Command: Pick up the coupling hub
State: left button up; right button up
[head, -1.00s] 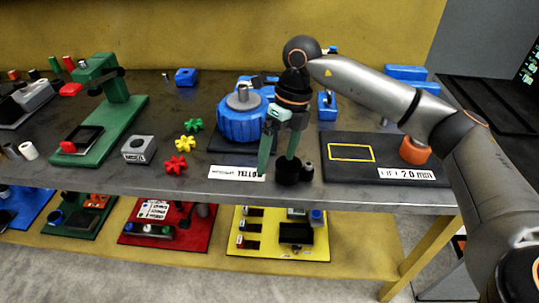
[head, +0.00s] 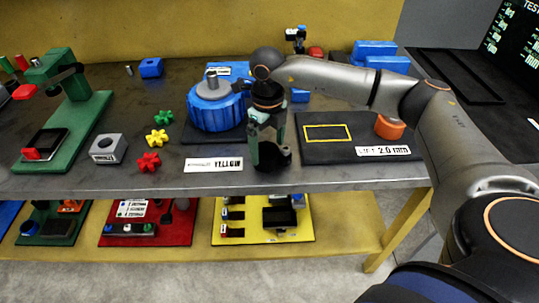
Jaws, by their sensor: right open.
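The black coupling hub (head: 269,161) stands on the dark grey bench near its front edge, right of the sign reading YELLOW. My right gripper (head: 268,157) points down over it, with its greenish fingers apart at either side of the hub. The gripper is open, and the fingers and hand hide part of the hub. I cannot tell whether the fingers touch it. My left gripper is not in view.
The blue round positioner (head: 216,112) stands close behind and left. Green, yellow and red (head: 149,162) star-shaped pieces lie left. A black plate (head: 345,150) with a yellow outline and an orange part (head: 389,127) lies right. The bench front between is clear.

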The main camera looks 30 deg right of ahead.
jog(key=shift+f, duration=1.25)
grip_shut()
jog(key=shift+w+r, duration=0.1)
jog(key=shift+r, duration=0.05)
